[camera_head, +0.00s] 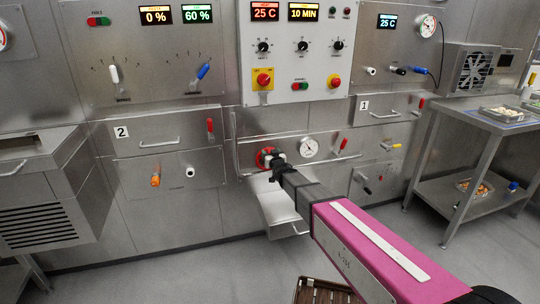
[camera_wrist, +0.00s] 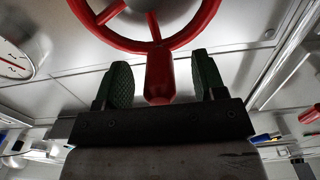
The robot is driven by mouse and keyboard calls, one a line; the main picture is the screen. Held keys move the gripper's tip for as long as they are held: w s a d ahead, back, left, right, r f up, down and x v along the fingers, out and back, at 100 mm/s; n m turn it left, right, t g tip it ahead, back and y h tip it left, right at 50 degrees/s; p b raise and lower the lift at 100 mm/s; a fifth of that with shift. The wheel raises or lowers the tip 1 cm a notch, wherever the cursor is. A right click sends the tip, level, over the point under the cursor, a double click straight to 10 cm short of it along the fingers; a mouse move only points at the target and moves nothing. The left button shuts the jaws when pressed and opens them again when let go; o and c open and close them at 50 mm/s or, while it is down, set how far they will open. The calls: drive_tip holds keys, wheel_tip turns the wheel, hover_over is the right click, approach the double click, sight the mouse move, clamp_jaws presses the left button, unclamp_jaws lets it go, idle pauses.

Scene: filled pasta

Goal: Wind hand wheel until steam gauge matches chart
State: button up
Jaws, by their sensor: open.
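The red hand wheel (camera_head: 263,158) is on the steel front below the middle control panel, mostly hidden behind my gripper (camera_head: 272,163) in the head view. In the wrist view, the lower rim and spokes of the hand wheel (camera_wrist: 157,46) show, with a red handle pointing toward me. My gripper (camera_wrist: 162,82) is open, with one dark green padded finger on each side of the handle; I cannot tell whether either touches it. The round white steam gauge (camera_head: 309,147) is just right of the wheel; part of the gauge (camera_wrist: 14,62) shows at the left in the wrist view. I cannot make out a chart.
A metal chute (camera_head: 283,208) juts out below the wheel. A red lever (camera_head: 343,144) is right of the gauge. A steel table (camera_head: 487,122) with trays stands at the right. A brown slatted crate (camera_head: 325,292) is on the floor at the bottom. Grey floor is clear at left.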

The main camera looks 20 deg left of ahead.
drive_tip(key=v, duration=0.9)
idle(0.3)
drive_tip(key=s+d+f+m+g+h, duration=0.1)
drive_tip(key=d+f+g+h, duration=0.15)
drive_tip(key=d, duration=0.55)
drive_tip(key=s+d+f+m+g+h, duration=0.2)
drive_tip(key=d+f+h, duration=0.15)
drive_tip(key=d, duration=0.55)
drive_tip(key=s+d+f+m+g+h, duration=0.15)
drive_tip(key=d+f, duration=0.25)
drive_tip(key=d, duration=0.4)
drive_tip(key=s+d+f+m+g+h, duration=0.2)
drive_tip(key=s+d+g, duration=0.7)
drive_tip(key=s+d, duration=0.7)
drive_tip(key=shift+s+d+f, duration=0.3)
drive_tip(key=shift+s+d, duration=0.1)
drive_tip(key=shift+d, duration=0.35)
